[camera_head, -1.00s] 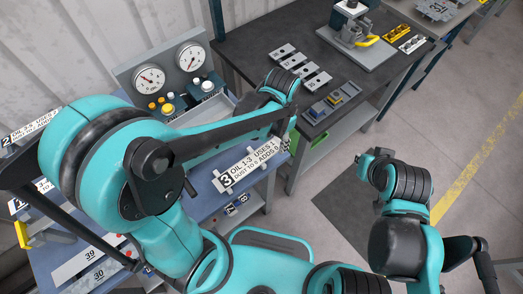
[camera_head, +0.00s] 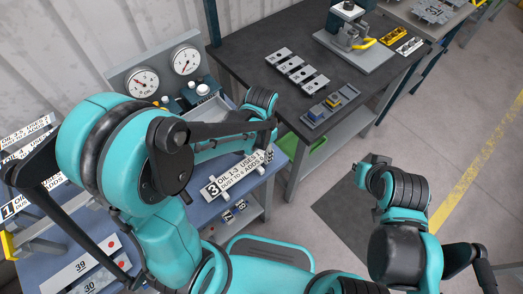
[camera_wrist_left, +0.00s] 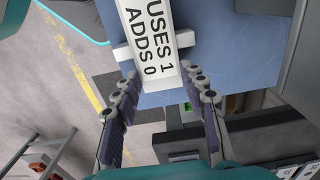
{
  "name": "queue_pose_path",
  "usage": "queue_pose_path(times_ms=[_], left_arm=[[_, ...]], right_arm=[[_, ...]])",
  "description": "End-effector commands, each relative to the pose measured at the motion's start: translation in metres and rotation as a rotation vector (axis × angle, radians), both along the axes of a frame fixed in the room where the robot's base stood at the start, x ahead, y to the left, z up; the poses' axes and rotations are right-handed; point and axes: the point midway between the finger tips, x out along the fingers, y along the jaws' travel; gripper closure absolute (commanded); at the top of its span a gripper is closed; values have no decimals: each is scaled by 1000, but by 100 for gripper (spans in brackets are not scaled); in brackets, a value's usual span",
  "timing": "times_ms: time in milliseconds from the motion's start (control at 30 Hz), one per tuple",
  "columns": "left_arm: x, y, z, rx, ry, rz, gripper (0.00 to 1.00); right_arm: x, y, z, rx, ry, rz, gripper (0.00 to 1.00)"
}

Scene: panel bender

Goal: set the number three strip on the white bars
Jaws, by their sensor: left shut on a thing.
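The number three strip (camera_head: 237,176), white with black print, lies above the blue table in the head view. It also shows in the left wrist view (camera_wrist_left: 152,42). A white bar (camera_wrist_left: 124,51) crosses under it there, sticking out at both sides. I cannot tell whether strip and bar touch. My left gripper (camera_wrist_left: 163,92) is shut on the near end of the strip, one finger on each side. In the head view the left fingers are mostly hidden by my arm. My right gripper (camera_head: 374,160) hangs empty over the floor, away from the table; its jaws are too small to read.
Other printed strips (camera_head: 28,150) stand at the far left. The gauge panel (camera_head: 165,72) is behind the blue table (camera_head: 262,197). A dark bench (camera_head: 262,38) with numbered plates (camera_head: 297,68) and a press (camera_head: 350,30) stands at the back right. Open floor lies at the right.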

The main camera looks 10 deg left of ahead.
Motion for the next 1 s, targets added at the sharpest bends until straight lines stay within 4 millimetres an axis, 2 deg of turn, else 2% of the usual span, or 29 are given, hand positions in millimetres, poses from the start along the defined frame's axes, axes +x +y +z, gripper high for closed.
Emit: queue_pose_path(times_ms=[33, 100, 467, 567, 800, 1000], left_arm=[[0, 0, -2, 0, 0, 0, 53], [0, 0, -1, 0, 0, 0, 37], [0, 0, 3, 0, 0, 0, 37], [0, 0, 15, 0, 0, 0, 37], [-1, 0, 69, 0, 0, 0, 37], [0, 0, 106, 0, 0, 0, 37]], right_arm=[[0, 0, -2, 0, 0, 0, 93], [0, 0, -1, 0, 0, 0, 93], [0, 0, 3, 0, 0, 0, 93], [0, 0, 8, 0, 0, 0, 93], [0, 0, 29, 0, 0, 0, 93], [0, 0, 41, 0, 0, 0, 93]])
